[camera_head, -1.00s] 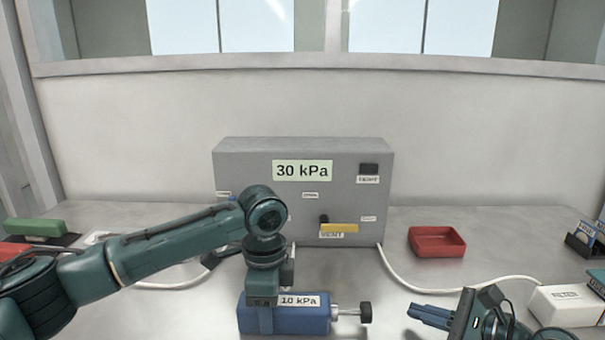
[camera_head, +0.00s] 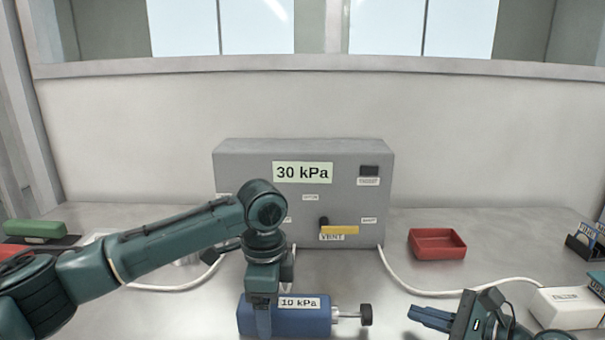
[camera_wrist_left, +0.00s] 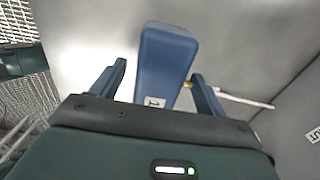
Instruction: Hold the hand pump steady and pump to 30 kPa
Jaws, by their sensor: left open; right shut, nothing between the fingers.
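The hand pump is a blue block (camera_head: 305,322) lying on the bench in front of me, with a "10 kPa" label on top. Its metal rod and dark knob (camera_head: 365,315) stick out to the right. My left gripper (camera_head: 263,318) reaches down from above at the pump's left part. In the left wrist view its open fingers (camera_wrist_left: 157,75) stand either side of the blue body (camera_wrist_left: 165,55), with a gap visible. My right gripper (camera_head: 428,317) is shut and empty, pointing left, a little right of the knob and apart from it.
A grey box (camera_head: 350,200) with a "30 kPa" sign and a yellow vent lever (camera_head: 340,230) stands behind the pump. A red tray (camera_head: 437,244), a white cable (camera_head: 440,293) and a white box (camera_head: 565,308) lie to the right. A green block (camera_head: 35,229) is at far left.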

